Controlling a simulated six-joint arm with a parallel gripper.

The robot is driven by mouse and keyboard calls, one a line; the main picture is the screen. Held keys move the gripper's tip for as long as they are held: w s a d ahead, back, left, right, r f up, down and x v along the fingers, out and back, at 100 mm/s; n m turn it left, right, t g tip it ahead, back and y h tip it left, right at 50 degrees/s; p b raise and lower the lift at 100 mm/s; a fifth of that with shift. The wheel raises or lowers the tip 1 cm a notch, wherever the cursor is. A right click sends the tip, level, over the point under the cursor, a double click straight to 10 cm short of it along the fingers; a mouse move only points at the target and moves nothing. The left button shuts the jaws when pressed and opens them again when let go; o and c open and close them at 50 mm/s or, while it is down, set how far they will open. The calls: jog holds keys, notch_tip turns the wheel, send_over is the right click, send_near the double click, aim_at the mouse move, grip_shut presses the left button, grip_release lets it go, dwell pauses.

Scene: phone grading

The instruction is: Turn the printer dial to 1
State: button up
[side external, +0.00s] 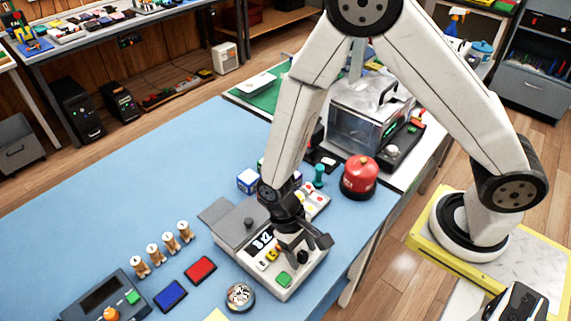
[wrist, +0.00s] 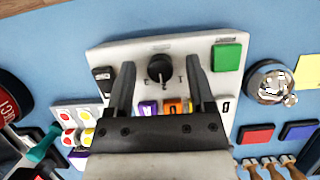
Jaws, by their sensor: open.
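The printer is a pale box (side external: 310,267) with a grey lid, a small display, coloured keys and a green button (side external: 284,279). In the wrist view its panel (wrist: 106,56) carries a round black dial (wrist: 160,68) with a light pointer line towards the bottom of the picture. My gripper (side external: 297,246) is over the panel, pointing down. In the wrist view its open fingers (wrist: 159,72) lie on either side of the dial with gaps. I cannot tell how far down they reach, and no contact shows.
A red domed button (side external: 358,176) and a teal peg stand behind the printer. The blue table's far left is clear.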

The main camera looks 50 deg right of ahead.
grip_shut()
jog(key=shift+n, duration=0.3)
jog(key=n+h, duration=0.1)
jog(key=n, duration=0.2)
jog(key=shift+a+n+h, duration=0.1)
jog(key=shift+n+h, duration=0.2)
jog(key=shift+h, duration=0.1)
jog(key=n+t+h, duration=0.1)
jog(key=n, duration=0.3)
jog(key=shift+n, duration=0.4)
jog(key=shift+h, duration=0.3)
grip_release()
